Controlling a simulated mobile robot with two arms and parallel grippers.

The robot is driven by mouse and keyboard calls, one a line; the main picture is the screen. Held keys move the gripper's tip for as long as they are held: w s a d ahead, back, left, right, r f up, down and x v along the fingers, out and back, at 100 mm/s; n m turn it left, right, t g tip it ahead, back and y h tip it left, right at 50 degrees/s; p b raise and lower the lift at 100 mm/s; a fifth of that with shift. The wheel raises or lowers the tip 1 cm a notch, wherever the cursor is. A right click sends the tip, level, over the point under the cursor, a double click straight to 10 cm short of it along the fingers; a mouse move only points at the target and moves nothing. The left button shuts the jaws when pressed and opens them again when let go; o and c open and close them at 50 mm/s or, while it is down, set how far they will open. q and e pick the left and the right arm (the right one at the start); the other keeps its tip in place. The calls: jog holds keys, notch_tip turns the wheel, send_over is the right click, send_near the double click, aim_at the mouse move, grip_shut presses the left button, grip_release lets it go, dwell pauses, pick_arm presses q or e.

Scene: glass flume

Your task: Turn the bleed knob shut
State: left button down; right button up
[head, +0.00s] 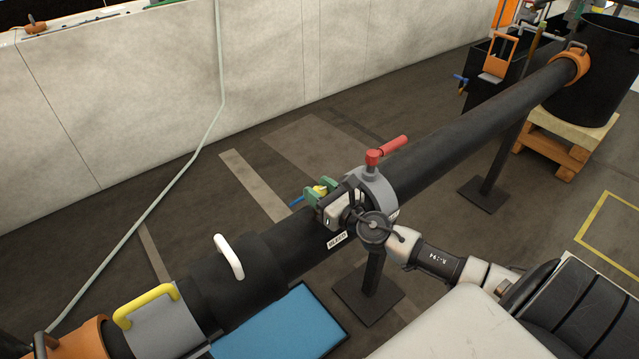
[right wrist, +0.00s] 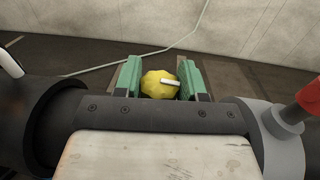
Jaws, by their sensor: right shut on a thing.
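The bleed knob (right wrist: 158,86) is yellow and lobed, with a white pointer bar lying nearly level toward the right in the right wrist view. My right gripper (right wrist: 160,76) has its green fingers on either side of the knob and is shut on it. In the head view the knob (head: 320,189) is a small yellow patch between the green fingertips of my right gripper (head: 322,191), on the far side of the black pipe (head: 300,243). My wrist hides much of the pipe there. A white label (head: 337,241) sits just below. My left gripper is not in view.
A red lever handle (head: 388,151) stands on a grey collar (head: 378,186) close to my right gripper. White (head: 229,257) and yellow (head: 146,303) handles rise from the pipe at the left. A blue mat (head: 285,330) lies below the pipe. Floor behind the pipe is mostly clear.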

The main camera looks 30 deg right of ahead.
jog(key=m+h+p, duration=0.1)
jog(key=h, duration=0.1)
jog(key=m+h+p, duration=0.1)
jog(key=h+p, duration=0.1)
jog(key=m+h+p, duration=0.1)
jog(key=p, duration=0.1)
jog(key=shift+a+r+m+h, duration=0.1)
jog(key=shift+r+m+h, duration=0.2)
jog(key=shift+h, duration=0.1)
jog(key=m+h+p, duration=0.1)
jog(key=h, duration=0.1)
jog(key=m+g+h, duration=0.1)
jog(key=shift+f+m+h+p, duration=0.2)
jog(key=shift+m+h+p, duration=0.1)
jog(key=shift+h+p, duration=0.1)
jog(key=m+g+h, duration=0.1)
jog(key=m+h, duration=0.1)
jog(key=shift+f+h, duration=0.1)
jog(key=shift+h, duration=0.2)
jog(key=m+g+h, duration=0.2)
jog(key=h, duration=0.1)
jog(key=shift+m+g+h, duration=0.3)
jog(key=shift+g, duration=0.1)
jog(key=m+g+h, duration=0.3)
jog(key=g, duration=0.1)
jog(key=shift+b, duration=0.3)
jog(key=shift+m+g+h+b, duration=0.35)
jog(key=shift+m+g+h, duration=0.45)
jog(key=shift+m+g, duration=0.85)
jog(key=shift+g, duration=0.55)
